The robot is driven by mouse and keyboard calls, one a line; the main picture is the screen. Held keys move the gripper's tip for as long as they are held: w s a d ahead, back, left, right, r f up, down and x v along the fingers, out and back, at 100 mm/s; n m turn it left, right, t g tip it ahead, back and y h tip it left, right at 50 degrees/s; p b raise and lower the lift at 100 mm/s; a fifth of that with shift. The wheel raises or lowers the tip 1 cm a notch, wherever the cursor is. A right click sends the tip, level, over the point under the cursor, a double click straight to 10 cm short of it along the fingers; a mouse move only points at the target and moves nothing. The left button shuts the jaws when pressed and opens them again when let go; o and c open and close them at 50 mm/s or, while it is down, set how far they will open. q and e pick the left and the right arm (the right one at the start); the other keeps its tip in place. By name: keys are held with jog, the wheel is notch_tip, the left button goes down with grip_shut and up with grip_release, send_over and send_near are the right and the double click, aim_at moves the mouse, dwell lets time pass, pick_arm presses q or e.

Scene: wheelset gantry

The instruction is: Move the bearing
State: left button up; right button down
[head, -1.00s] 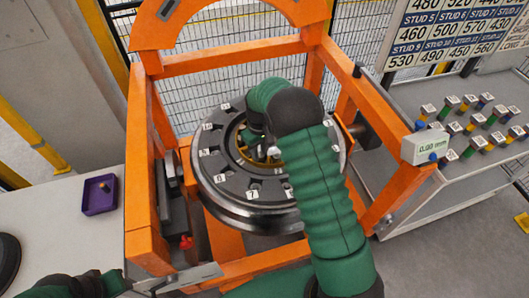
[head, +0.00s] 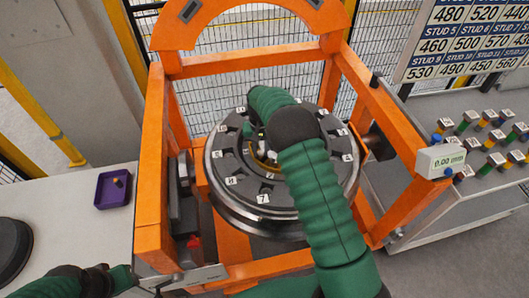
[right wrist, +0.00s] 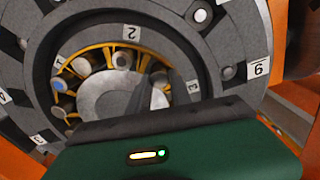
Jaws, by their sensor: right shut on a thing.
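The bearing (right wrist: 92,58), a yellow cage with grey rollers around a pale hub, sits in the centre of the dark numbered wheel (head: 232,200). Only slivers of its yellow show in the head view, because my right arm covers much of it. My right gripper (head: 258,142) is over the wheel's centre. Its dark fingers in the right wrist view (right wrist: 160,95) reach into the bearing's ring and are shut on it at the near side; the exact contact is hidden. My left gripper (head: 128,280) is low at the left, beside the gantry's front foot; its fingers are unclear.
The orange gantry (head: 151,165) frames the wheel on both sides. A gauge reading 0.00 mm (head: 440,160) sits on its right rail. A purple tray (head: 113,188) stands on the white table (head: 70,235) at left. Several coloured studs stand on the right bench (head: 430,212).

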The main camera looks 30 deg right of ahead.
jog(key=shift+w+a+f+m, duration=0.1)
jog(key=shift+w+a+m, duration=0.05)
jog(key=shift+w+m, duration=0.45)
jog(key=shift+w+a+f+m, duration=0.1)
jog(key=shift+w+a+m, duration=0.05)
jog(key=shift+w+m, duration=0.45)
jog(key=shift+w+d+r+m, duration=0.15)
jog(key=shift+w+d+m, duration=0.05)
jog(key=shift+w+m, duration=0.9)
jog(key=shift+w+d+r, duration=0.1)
jog(key=c, duration=1.5)
grip_release()
jog(key=shift+c, duration=0.2)
jog(key=shift+o, duration=1.9)
jog(key=shift+w, duration=0.15)
